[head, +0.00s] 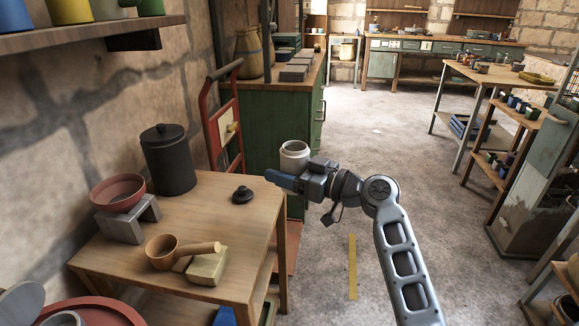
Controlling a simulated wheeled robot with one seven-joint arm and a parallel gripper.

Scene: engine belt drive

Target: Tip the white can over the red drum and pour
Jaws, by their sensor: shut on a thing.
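The white can (294,150) is upright with its open mouth up, just beyond the table's right edge. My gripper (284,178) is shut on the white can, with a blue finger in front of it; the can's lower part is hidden. A large round red thing (112,308), possibly the red drum, shows at the bottom left, cut off by the frame edge. It is well left of and nearer than my gripper. I cannot tell what is inside the can.
The wooden table (225,225) holds a red bowl (118,188) on a grey stand, a black canister (168,165), a black lid (242,195), a wooden ladle (162,252) and a pale block (208,268). A green cabinet (262,125) stands behind.

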